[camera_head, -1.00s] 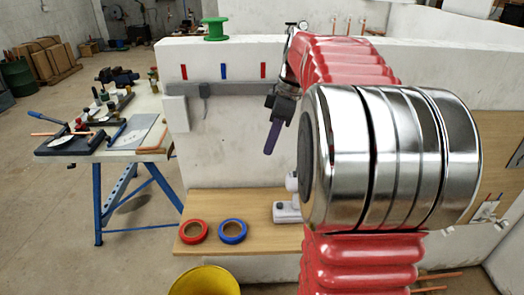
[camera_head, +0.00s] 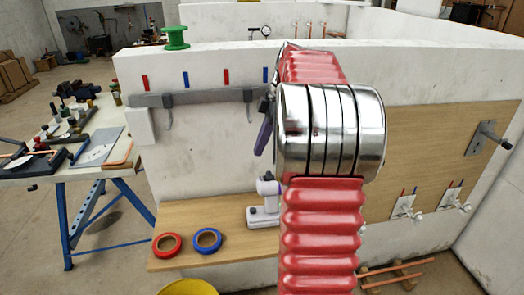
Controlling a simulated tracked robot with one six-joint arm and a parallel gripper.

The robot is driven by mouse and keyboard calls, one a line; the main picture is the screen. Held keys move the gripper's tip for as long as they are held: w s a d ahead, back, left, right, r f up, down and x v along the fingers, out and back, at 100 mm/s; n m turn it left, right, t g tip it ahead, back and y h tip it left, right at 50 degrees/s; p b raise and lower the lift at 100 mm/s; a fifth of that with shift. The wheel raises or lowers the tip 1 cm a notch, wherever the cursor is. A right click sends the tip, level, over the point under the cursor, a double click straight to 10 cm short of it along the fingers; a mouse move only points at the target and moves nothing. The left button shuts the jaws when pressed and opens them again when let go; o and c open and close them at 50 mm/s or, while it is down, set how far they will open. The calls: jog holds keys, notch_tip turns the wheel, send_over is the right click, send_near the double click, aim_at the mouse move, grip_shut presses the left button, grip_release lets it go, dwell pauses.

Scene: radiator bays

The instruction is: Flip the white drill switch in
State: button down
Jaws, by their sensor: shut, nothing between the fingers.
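The white drill (camera_head: 264,205) stands on the wooden shelf, partly behind my red and silver arm. Its switch is too small to make out. My gripper (camera_head: 264,137) shows as a dark and purple part at the left edge of my arm, in front of the white wall and above the drill. It is shut and holds nothing. A clear gap shows between it and the drill in the picture.
Red tape (camera_head: 167,244) and blue tape (camera_head: 208,240) lie on the wooden shelf (camera_head: 185,215) left of the drill. A grey rail (camera_head: 195,98) with hooks runs along the wall above. A cluttered workbench (camera_head: 90,165) stands at left. A yellow bucket (camera_head: 188,288) is at the bottom edge.

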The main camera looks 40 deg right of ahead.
aim_at(269, 175)
notch_tip(269, 175, down, 8)
jog(key=shift+a+f, duration=0.15)
jog(key=shift+s+d, duration=0.35)
jog(key=shift+d, duration=0.3)
dwell(0.3)
